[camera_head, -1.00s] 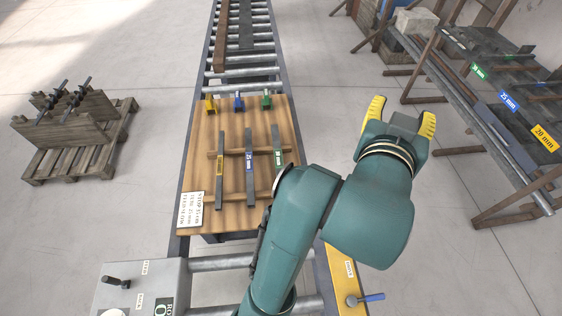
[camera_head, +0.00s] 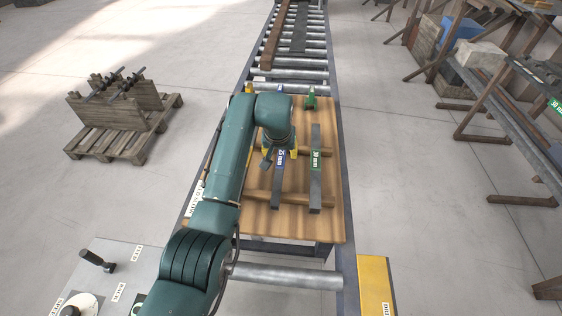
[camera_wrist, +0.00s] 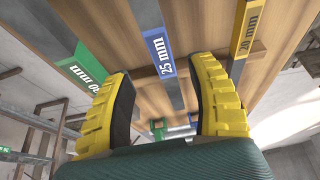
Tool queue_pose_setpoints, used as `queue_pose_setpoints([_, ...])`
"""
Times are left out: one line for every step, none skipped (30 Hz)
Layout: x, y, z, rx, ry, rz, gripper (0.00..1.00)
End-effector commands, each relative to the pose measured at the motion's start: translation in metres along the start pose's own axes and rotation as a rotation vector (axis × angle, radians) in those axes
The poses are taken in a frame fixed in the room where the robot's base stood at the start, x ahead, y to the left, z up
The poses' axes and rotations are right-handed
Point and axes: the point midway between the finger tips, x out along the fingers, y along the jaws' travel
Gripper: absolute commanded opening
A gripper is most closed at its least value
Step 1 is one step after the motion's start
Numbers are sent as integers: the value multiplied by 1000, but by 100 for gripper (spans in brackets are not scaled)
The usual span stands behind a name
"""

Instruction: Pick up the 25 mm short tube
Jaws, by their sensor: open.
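The 25 mm short tube (camera_head: 276,188) is a dark bar with a blue label, lying on wooden strips on a brown board (camera_head: 332,222). My gripper (camera_head: 279,153) is over its labelled part, fingers apart and empty. In the wrist view, the tube (camera_wrist: 147,15) runs between the two yellow fingers of my gripper (camera_wrist: 157,85), apart from both. How far above it the fingertips are, I cannot tell. The green-labelled 30 mm tube (camera_head: 316,190) lies to its right. The yellow-labelled 20 mm tube (camera_wrist: 243,35) shows in the wrist view; my arm hides it in the head view.
Small yellow (camera_head: 248,88) and green (camera_head: 310,99) blocks stand at the board's far edge, with a blue one partly hidden between. A roller conveyor (camera_head: 292,72) runs beyond, carrying long bars. A rack (camera_head: 515,105) stands far right, a pallet (camera_head: 125,140) left.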

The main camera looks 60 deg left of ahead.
Motion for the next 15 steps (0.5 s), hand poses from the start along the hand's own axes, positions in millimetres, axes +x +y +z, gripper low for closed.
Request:
queue_pose_setpoints([8,0,0,0,0,0,58])
queue_pose_setpoints([12,0,0,0,0,0,58])
queue_pose_setpoints([15,0,-1,0,2,0,58])
queue_pose_setpoints([17,0,-1,0,2,0,58])
queue_pose_setpoints([20,0,-1,0,1,0,58])
queue_pose_setpoints([25,0,-1,0,0,0,58])
queue_pose_setpoints([30,-1,-1,0,-1,0,58])
queue_pose_setpoints([36,-1,-2,0,-1,0,58])
queue_pose_setpoints([42,-2,-3,0,0,0,58])
queue_pose_setpoints([48,-2,-4,0,0,0,58])
queue_pose_setpoints([54,-2,-3,0,-2,0,58])
queue_pose_setpoints([60,-2,-3,0,0,0,58])
queue_pose_setpoints([63,-2,-4,0,1,0,58])
queue_pose_setpoints([66,-2,-3,0,1,0,58])
queue_pose_setpoints([68,-2,-4,0,2,1,58])
